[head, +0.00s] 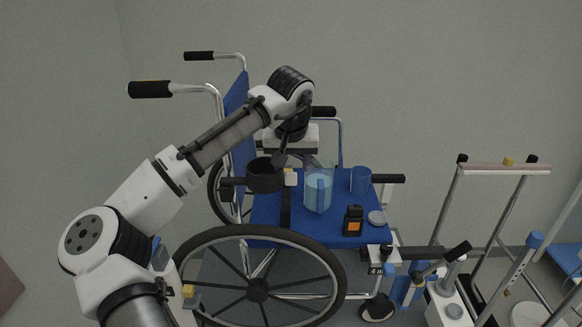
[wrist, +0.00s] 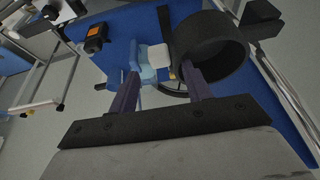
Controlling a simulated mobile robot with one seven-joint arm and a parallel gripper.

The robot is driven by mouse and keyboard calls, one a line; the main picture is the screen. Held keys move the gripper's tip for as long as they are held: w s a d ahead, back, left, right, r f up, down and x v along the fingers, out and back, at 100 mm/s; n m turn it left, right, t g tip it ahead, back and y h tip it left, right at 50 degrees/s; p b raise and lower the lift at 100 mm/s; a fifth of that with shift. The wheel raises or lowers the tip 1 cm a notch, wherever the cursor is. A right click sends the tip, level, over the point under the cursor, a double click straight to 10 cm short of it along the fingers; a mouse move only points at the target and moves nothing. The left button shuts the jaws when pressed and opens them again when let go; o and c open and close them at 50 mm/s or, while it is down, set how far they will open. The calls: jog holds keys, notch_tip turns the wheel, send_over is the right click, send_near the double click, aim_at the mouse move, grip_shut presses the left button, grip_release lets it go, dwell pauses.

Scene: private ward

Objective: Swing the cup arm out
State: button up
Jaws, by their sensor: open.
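The cup arm's black ring holder (head: 265,175) sits at the near-left side of the blue wheelchair seat, beside the black armrest (head: 232,182). In the wrist view the ring (wrist: 212,48) is large at upper right. A small pale tab (head: 290,177) shows just right of the ring in the head view. My gripper (head: 281,160) is over the seat, close to the ring. In the wrist view its two dark fingers (wrist: 160,80) are apart with nothing held. The right finger overlaps the ring's edge; I cannot tell whether it touches. The cup arm's joint is not clearly visible.
A jug of blue liquid (head: 318,190) stands right of the ring, close to my gripper. A walker frame (head: 505,170) stands at right.

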aim_at(291, 175)
jog(key=shift+x, duration=1.75)
grip_shut()
